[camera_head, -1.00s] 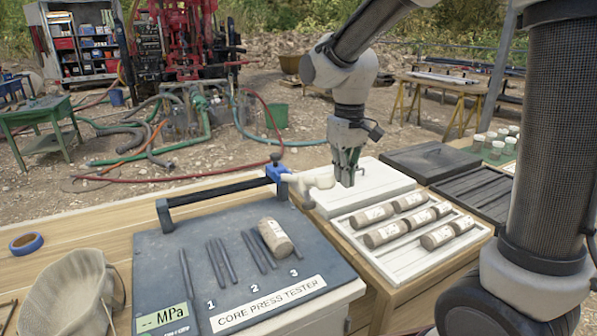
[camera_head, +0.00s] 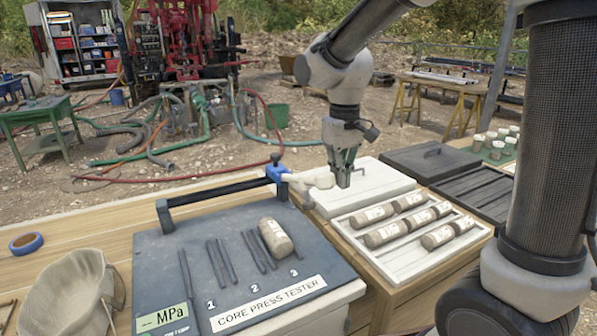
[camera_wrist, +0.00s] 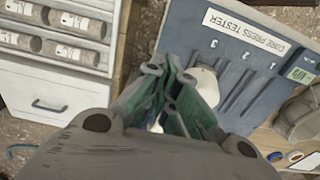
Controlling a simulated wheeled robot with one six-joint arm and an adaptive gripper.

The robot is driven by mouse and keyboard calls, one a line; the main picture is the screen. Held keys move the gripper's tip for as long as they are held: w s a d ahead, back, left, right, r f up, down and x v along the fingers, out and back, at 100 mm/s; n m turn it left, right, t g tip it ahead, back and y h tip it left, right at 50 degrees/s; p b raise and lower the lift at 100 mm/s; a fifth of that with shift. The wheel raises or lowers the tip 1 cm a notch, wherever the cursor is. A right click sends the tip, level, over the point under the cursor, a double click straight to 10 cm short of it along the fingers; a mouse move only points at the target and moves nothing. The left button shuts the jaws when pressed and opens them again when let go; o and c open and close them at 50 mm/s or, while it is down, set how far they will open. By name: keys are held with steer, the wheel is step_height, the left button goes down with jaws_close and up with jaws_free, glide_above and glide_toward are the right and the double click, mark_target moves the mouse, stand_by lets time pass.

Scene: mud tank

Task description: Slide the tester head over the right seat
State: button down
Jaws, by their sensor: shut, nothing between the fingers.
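The core press tester (camera_head: 165,255) is a dark slab with grooved seats marked 1, 2 and 3. Its blue tester head (camera_head: 277,171) sits at the right end of the black rail (camera_head: 222,187), behind seat 3. A pale handle (camera_head: 312,179) sticks out from the head to the right. A brown core (camera_head: 276,238) lies on seat 3, the right seat. My gripper (camera_head: 343,182) is shut and empty, pointing down at the right end of the handle; I cannot tell whether they touch. In the wrist view its green fingers (camera_wrist: 172,105) partly block the tester.
A white tray (camera_head: 385,275) with several labelled cores stands right of the tester. A white lid (camera_head: 385,190) lies behind it, under my gripper, with dark boxes (camera_head: 470,192) farther right. A cloth bag (camera_head: 75,290) and blue tape (camera_head: 26,243) lie at the left.

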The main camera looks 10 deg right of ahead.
steer(key=shift+s+a, duration=1.5)
steer(key=shift+a, duration=3)
step_height(320, 180, up, 10)
steer(key=w+d, duration=0.1)
steer(key=d, duration=0.2)
steer(key=s+d+f+m+t, duration=0.1)
steer(key=s+d+t, duration=0.1)
steer(key=s+d, duration=0.6)
steer(key=s+d+f+m+t, duration=0.2)
steer(key=s+d, duration=0.6)
steer(key=d, duration=0.6)
steer(key=shift+s+m, duration=0.3)
steer(key=shift+s, duration=0.05)
